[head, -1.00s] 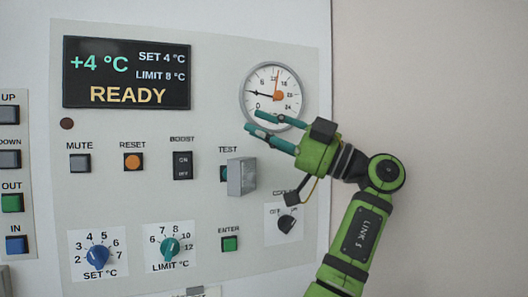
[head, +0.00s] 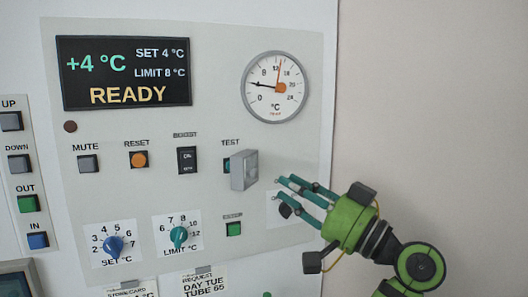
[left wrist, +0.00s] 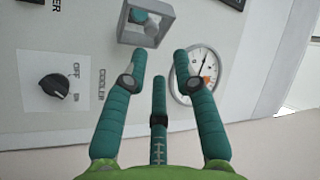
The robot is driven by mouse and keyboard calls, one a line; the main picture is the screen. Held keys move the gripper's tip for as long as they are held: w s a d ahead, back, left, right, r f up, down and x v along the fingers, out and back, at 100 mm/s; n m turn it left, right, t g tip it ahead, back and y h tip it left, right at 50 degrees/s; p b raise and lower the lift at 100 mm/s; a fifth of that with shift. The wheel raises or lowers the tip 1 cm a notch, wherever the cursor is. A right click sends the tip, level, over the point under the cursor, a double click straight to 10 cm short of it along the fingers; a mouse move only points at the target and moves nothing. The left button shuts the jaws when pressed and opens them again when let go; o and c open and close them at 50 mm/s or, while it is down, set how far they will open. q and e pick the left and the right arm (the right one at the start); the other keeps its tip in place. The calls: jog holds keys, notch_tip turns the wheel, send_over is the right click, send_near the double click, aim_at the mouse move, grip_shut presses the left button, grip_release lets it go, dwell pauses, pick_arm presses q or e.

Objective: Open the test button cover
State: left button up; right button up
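The test button cover (head: 244,170) is a grey box standing out from the panel below the TEST label. The teal test button (head: 227,165) shows at its left edge. In the left wrist view the cover (left wrist: 152,28) is at the top, with the teal button (left wrist: 139,16) visible within its frame. I cannot tell how far the cover is swung. My left gripper (head: 288,181) is right of the cover, apart from it, fingers pointing left. In the left wrist view its fingers (left wrist: 160,62) are spread with nothing between them. My right gripper is not in view.
The round gauge (head: 276,87) is above my fingers. The cooler knob (left wrist: 60,88) is close beside them and partly hidden in the head view. The enter button (head: 233,229) and limit knob (head: 179,236) are lower left. The wall (head: 435,100) at right is bare.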

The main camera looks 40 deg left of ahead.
aim_at(257, 175)
pick_arm(q)
jog(key=shift+m+t, duration=0.4)
jog(key=shift+m, duration=0.4)
jog(key=p+x, duration=0.1)
jog(key=x, duration=0.1)
jog(key=p+x, duration=0.1)
jog(key=p, duration=0.1)
jog(key=f+p+x, duration=0.1)
jog(key=x, duration=0.1)
jog(key=shift+s+a+r, duration=0.1)
jog(key=shift+s+a, duration=0.25)
jog(key=shift+a, duration=0.1)
jog(key=shift+a+p, duration=0.35)
jog(key=shift+a, duration=0.15)
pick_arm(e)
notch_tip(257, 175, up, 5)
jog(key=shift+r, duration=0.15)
pick_arm(q)
grip_shut()
